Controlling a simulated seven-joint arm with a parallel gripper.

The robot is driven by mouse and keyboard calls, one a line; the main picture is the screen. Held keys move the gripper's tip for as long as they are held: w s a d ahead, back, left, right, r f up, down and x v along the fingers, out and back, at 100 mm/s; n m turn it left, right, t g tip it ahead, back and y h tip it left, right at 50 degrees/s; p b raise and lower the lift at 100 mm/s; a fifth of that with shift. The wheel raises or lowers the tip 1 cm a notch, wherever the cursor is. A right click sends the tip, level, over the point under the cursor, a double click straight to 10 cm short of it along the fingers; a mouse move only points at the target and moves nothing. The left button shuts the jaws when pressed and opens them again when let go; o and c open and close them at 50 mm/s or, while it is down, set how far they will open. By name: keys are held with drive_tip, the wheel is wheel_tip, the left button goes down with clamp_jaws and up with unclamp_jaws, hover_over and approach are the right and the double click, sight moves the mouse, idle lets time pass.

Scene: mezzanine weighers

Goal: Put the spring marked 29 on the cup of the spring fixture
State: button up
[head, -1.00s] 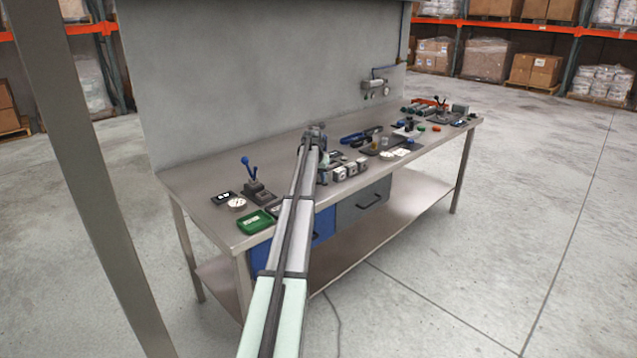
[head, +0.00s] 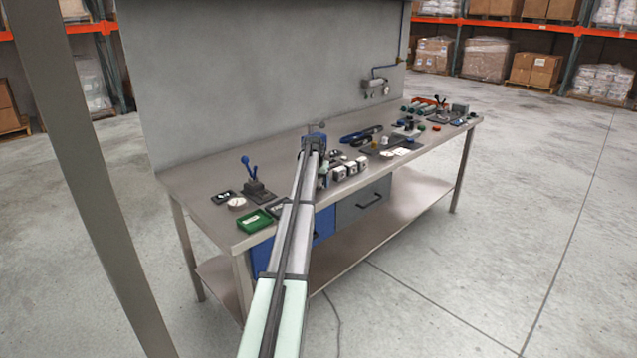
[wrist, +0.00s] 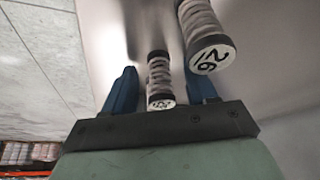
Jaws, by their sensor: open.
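In the wrist view my gripper (wrist: 161,76) is open, with one blue finger on each side of a small upright-looking coil spring (wrist: 159,75). The printed end of this spring faces the camera, but its number is too small and blurred to read. I cannot tell whether the fingers touch it. In the head view my gripper (head: 316,144) is over the middle of the bench, largely behind my arm. I cannot make out the fixture's cup.
The steel bench (head: 205,205) holds a base with a blue lever (head: 256,188) and a green tray (head: 255,221) at left. Several small pale blocks (head: 351,171) are right of my gripper. More tools (head: 430,105) crowd the right end. A back panel (head: 250,90) rises behind.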

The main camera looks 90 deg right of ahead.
drive_tip(key=v, duration=1.3)
drive_tip(key=shift+a+r, duration=0.3)
drive_tip(key=shift+w, duration=0.1)
drive_tip(key=w+d+r, duration=0.1)
drive_tip(key=w+d, duration=0.1)
drive_tip(key=w, duration=0.2)
drive_tip(key=s+d+f+m, duration=0.1)
drive_tip(key=s+f, duration=0.1)
drive_tip(key=f, duration=0.2)
drive_tip(key=s+d+f+m+g, duration=0.1)
drive_tip(key=f+m, duration=0.1)
drive_tip(key=f, duration=0.2)
drive_tip(key=s+d+f+m+y, duration=0.1)
drive_tip(key=s+d+f+m, duration=0.1)
drive_tip(key=f, duration=0.2)
drive_tip(key=shift+s+g, duration=0.3)
drive_tip(key=shift+g, duration=0.1)
idle(0.4)
